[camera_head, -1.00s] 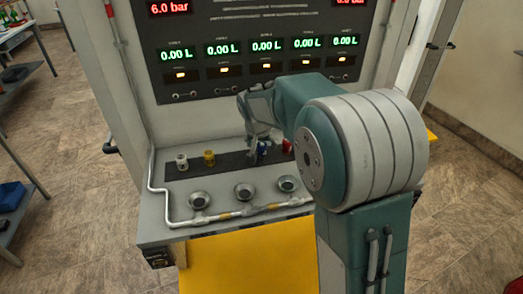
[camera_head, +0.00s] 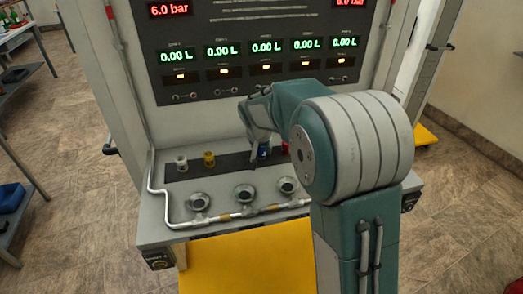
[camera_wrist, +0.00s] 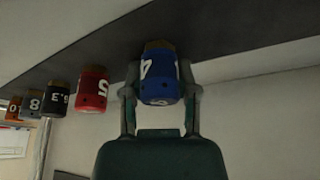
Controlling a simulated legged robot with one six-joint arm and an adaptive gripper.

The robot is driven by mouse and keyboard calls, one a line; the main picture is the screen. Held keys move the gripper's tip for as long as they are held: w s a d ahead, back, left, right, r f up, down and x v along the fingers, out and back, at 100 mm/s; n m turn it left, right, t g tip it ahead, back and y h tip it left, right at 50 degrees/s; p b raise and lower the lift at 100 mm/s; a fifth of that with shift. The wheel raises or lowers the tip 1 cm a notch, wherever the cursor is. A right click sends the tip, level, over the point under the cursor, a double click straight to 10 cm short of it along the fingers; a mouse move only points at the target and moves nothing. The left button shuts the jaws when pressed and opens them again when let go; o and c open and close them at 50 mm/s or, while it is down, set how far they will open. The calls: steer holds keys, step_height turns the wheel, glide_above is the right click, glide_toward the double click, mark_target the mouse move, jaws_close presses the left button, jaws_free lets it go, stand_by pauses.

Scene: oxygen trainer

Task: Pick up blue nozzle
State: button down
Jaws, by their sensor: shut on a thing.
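The blue nozzle (camera_wrist: 158,82), marked with white figures, sits between the two fingers of my gripper (camera_wrist: 160,97) in the wrist view. The fingers are shut on its sides. Its brass-coloured end is against or very near the dark strip. In the head view the blue nozzle (camera_head: 264,150) shows beside my gripper (camera_head: 253,163), partly hidden by it. I cannot tell whether the nozzle is clear of the strip.
The red nozzle (camera_wrist: 92,90) stands close beside the blue one, with several more nozzles beyond it. A yellow nozzle (camera_head: 208,159) and a white nozzle (camera_head: 182,163) stand on the dark strip. Round metal fittings (camera_head: 244,194) and a pipe lie in front. The display panel rises behind.

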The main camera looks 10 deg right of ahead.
steer(key=shift+r, duration=0.55)
steer(key=r, duration=0.2)
steer(key=shift+s+r, duration=0.2)
steer(key=shift+r, duration=0.1)
steer(key=s+r, duration=0.9)
steer(key=s, duration=0.4)
steer(key=shift+s+a+r, duration=0.15)
steer(key=shift+s, duration=0.2)
